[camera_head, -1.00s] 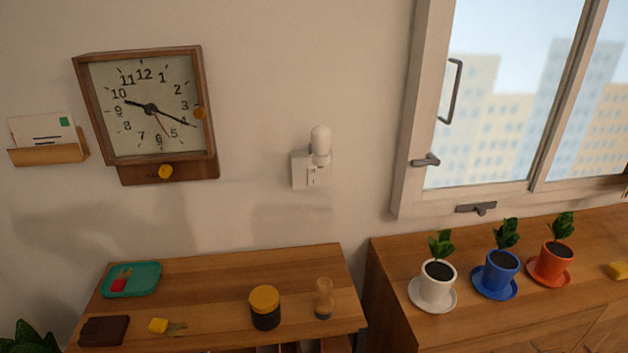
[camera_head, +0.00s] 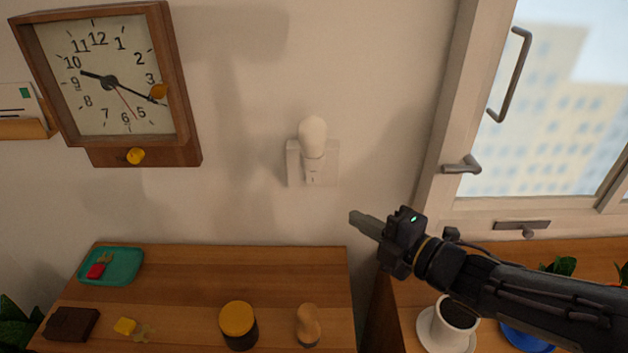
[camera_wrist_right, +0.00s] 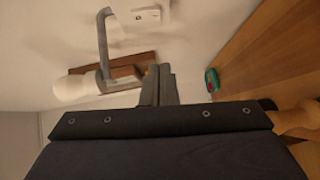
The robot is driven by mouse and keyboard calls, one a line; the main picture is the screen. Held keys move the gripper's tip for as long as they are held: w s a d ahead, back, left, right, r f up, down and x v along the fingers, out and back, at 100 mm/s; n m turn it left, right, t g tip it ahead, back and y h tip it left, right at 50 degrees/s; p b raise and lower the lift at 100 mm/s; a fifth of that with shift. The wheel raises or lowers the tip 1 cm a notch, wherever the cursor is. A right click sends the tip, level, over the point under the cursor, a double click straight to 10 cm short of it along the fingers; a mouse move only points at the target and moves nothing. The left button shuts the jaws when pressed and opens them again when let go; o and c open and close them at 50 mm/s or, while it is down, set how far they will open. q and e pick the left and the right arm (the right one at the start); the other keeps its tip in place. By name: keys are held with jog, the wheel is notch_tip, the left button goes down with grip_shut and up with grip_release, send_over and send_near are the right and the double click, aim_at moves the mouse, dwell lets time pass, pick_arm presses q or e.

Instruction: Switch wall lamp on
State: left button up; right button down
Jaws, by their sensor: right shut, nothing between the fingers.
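The wall lamp is a white bulb (camera_head: 313,134) on a pale wall plate (camera_head: 329,165), and it looks unlit. A small switch (camera_head: 312,179) shows low on the plate. My right gripper (camera_head: 362,222) is shut and empty, below and to the right of the lamp, apart from it. In the right wrist view the closed fingers (camera_wrist_right: 160,84) show in the middle, with the bulb (camera_wrist_right: 74,88) to their left on a grey bent arm and the plate (camera_wrist_right: 150,14) above. My left gripper is not in view.
A wooden clock (camera_head: 185,95) hangs left of the lamp. Below is a wooden shelf top (camera_head: 200,270) with a green tray (camera_head: 128,272), a jar (camera_head: 238,325) and a wooden shaker (camera_head: 308,325). A window frame (camera_head: 445,110) and potted plants (camera_head: 458,318) are at the right.

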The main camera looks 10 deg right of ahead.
jog(key=shift+s+a, duration=0.1)
jog(key=p, duration=0.1)
send_near(307, 182)
jog(key=w+a, duration=0.3)
jog(key=a, duration=0.1)
jog(key=shift+w+d+f+p, duration=0.1)
jog(key=shift+w+d+p, duration=0.1)
jog(key=shift+w, duration=0.25)
jog(key=shift+w+d+f+p, duration=0.1)
jog(key=shift+w+p, duration=0.05)
jog(key=shift+w, duration=0.25)
jog(key=shift+f, duration=0.1)
